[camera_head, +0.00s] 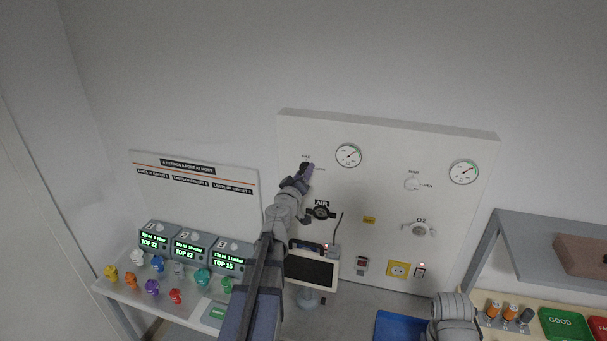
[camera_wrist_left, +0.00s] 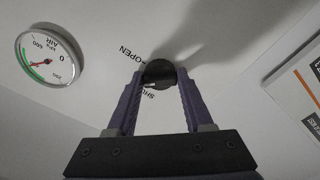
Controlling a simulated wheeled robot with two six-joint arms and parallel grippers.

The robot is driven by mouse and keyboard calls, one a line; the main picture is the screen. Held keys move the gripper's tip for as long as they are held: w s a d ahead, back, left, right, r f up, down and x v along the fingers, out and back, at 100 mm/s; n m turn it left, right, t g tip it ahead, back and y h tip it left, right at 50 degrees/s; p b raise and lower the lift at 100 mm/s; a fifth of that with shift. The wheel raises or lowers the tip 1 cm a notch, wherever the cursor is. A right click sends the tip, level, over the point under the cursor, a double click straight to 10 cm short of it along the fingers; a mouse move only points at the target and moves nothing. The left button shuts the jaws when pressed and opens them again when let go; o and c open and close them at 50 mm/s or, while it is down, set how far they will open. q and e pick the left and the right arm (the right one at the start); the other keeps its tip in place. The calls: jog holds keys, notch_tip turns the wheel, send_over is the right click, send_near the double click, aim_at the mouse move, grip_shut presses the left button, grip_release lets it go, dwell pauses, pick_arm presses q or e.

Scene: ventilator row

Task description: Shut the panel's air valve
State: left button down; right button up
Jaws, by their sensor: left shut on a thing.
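The panel (camera_head: 388,215) stands against the wall. The air valve's dark round knob (camera_wrist_left: 159,72) shows between the fingertips of my left gripper (camera_wrist_left: 158,82) in the left wrist view. The fingers are shut on it, one on each side. The OPEN label is at the knob's upper left and the SHUT label just below it. A pale mark on the knob's lower left edge lies near the SHUT label. In the head view my left gripper (camera_head: 306,170) reaches the panel's upper left and mostly hides the knob.
The air gauge (camera_head: 348,155) is right of the valve. The oxygen valve knob (camera_head: 411,185) and its gauge (camera_head: 463,171) are further right. Below are the AIR outlet (camera_head: 320,212) and a screen (camera_head: 311,269). Ventilators (camera_head: 190,249) and coloured knobs stand at left.

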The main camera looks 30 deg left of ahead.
pick_arm(q)
jog(key=shift+n, duration=4.9)
jog(key=shift+c, duration=1.5)
grip_release()
jog(key=shift+s, duration=0.15)
jog(key=v, duration=0.7)
jog(key=shift+s, duration=0.3)
jog(key=shift+d, duration=0.1)
